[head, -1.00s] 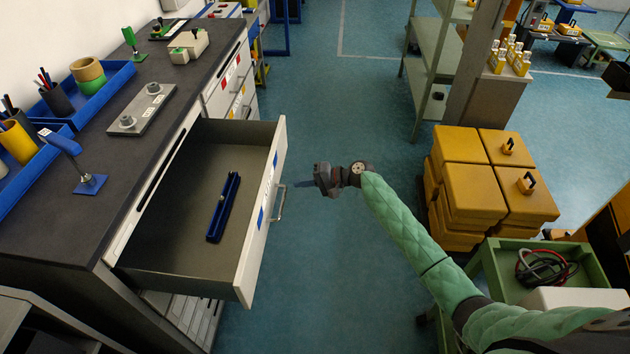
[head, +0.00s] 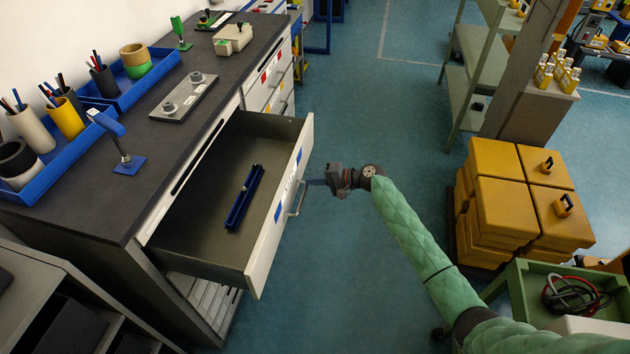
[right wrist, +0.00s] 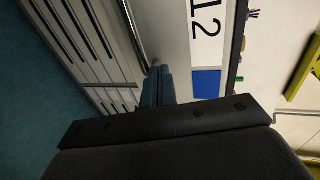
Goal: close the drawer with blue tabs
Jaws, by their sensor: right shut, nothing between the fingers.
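The drawer with blue tabs (head: 262,258) stands pulled well out from the workbench. Its white front carries blue tabs, a label and a metal handle (head: 298,198). A blue tray (head: 245,197) lies inside it. My right gripper (head: 312,183) is shut and empty, just outside the drawer front near the handle. In the right wrist view its fingers (right wrist: 158,85) point at the drawer front, beside the handle bar and a blue tab (right wrist: 206,83). I cannot tell whether the fingertips touch the front. My left gripper is not in view.
The dark worktop (head: 130,190) holds blue bins with cups, a clamp and a metal plate. Closed drawers with red and yellow tabs (head: 266,76) lie beyond. Yellow boxes (head: 505,195) and a green cart (head: 520,290) stand on the right. The floor between is clear.

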